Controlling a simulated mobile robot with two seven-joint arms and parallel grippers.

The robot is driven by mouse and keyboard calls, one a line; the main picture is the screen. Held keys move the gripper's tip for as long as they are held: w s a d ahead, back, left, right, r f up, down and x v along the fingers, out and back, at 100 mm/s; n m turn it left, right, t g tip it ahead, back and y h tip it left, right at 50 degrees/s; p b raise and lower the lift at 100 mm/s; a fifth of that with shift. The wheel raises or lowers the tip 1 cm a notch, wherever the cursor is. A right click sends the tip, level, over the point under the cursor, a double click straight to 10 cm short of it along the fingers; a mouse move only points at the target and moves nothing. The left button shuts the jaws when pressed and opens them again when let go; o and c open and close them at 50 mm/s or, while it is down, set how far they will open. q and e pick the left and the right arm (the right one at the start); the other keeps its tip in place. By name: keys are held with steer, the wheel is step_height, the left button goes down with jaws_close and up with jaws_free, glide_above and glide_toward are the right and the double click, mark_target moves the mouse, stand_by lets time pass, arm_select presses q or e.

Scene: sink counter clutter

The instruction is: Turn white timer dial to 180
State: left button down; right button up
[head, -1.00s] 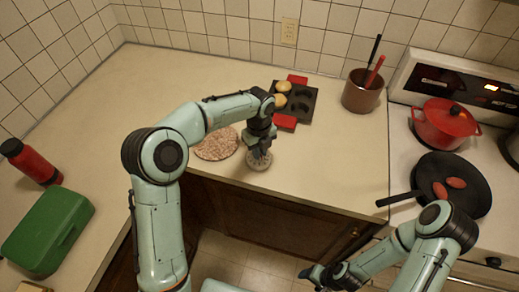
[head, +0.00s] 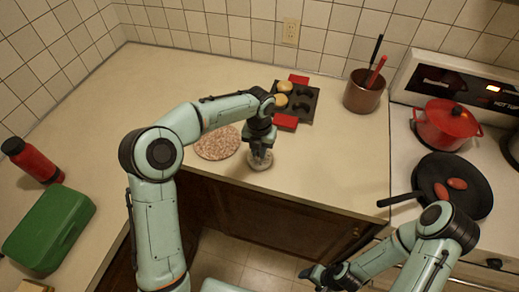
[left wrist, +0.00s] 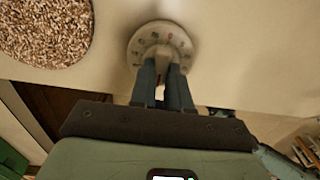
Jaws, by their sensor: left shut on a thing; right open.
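The white timer (head: 259,163) sits near the front edge of the counter, below my left gripper. In the left wrist view its round face (left wrist: 160,45) shows marks around the rim, too small to read. My left gripper (head: 259,153) points down at it, and its fingers (left wrist: 163,75) are shut on the dial at the middle. The fingers hide part of the dial, so I cannot tell its setting. My right gripper (head: 318,276) is open and empty, low in front of the counter.
A speckled round mat (head: 217,144) lies just left of the timer. A muffin tin (head: 308,104) with red handles stands behind it. A brown utensil pot (head: 362,96), a red pot (head: 440,128) and a black pan (head: 465,170) are to the right.

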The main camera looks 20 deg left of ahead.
arm_select(q)
steer(key=shift+m, duration=0.5)
steer(key=c, duration=1.1)
jaws_free()
step_height(320, 180, up, 13)
steer(key=shift+r, duration=0.2)
